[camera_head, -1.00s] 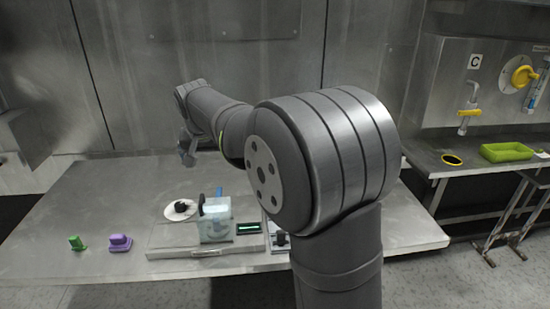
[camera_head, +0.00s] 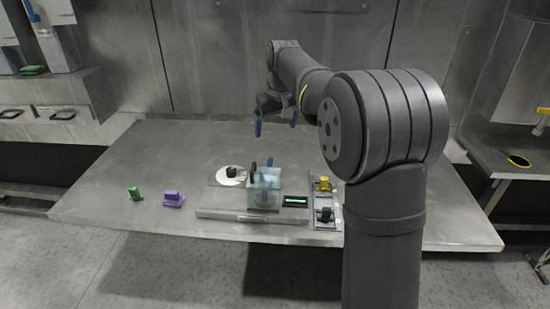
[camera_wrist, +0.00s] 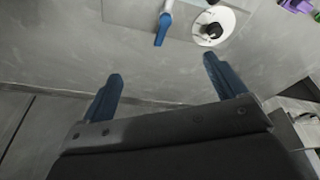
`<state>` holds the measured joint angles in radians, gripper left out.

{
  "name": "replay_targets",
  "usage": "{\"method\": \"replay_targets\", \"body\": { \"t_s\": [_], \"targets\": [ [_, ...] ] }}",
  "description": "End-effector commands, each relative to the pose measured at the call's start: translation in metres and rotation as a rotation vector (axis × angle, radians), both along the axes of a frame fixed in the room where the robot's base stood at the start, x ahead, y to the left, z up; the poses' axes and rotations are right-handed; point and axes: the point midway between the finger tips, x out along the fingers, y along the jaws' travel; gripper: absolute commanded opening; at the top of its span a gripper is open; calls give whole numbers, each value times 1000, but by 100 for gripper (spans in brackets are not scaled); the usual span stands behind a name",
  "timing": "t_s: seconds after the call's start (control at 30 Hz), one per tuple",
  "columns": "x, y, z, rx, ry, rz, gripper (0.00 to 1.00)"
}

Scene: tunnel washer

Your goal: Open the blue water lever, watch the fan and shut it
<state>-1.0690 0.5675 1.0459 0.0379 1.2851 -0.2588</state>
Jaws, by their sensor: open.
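The blue lever (camera_head: 269,161) stands up at the back of a clear, pale box (camera_head: 277,198) on the table. In the wrist view the lever (camera_wrist: 161,30) is at the top, pointing towards my gripper. A bluish shape shows inside the box; I cannot tell whether it is the fan or whether it turns. My gripper (camera_head: 275,123) hangs above and behind the box with its blue fingers apart. In the wrist view my gripper (camera_wrist: 162,70) is open and empty, and the lever lies beyond the gap between the fingertips, not touching them.
A white disc with a black knob (camera_head: 231,173) is left of the box. A small display (camera_head: 296,201) and a panel with yellow and black knobs (camera_head: 324,200) are to its right. Green (camera_head: 134,193) and purple (camera_head: 173,199) blocks lie left. The back table is clear.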

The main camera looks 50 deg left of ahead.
Motion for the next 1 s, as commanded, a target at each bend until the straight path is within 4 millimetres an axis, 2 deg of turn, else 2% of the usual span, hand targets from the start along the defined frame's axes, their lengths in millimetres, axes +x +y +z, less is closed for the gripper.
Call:
{"method": "replay_targets", "body": {
  "t_s": [0.1, 0.5, 0.63, 0.8, 1.0],
  "targets": [
    [17, 1, -2, -12, 29, 189, 89],
    [62, 0, 1, 86, 76, 851, 89],
    [69, -1, 2, 123, 72, 977, 89],
    [72, -1, 1, 144, 68, 1038, 89],
    [64, 6, -23, 142, 70, 1041, 89]
  ]
}}
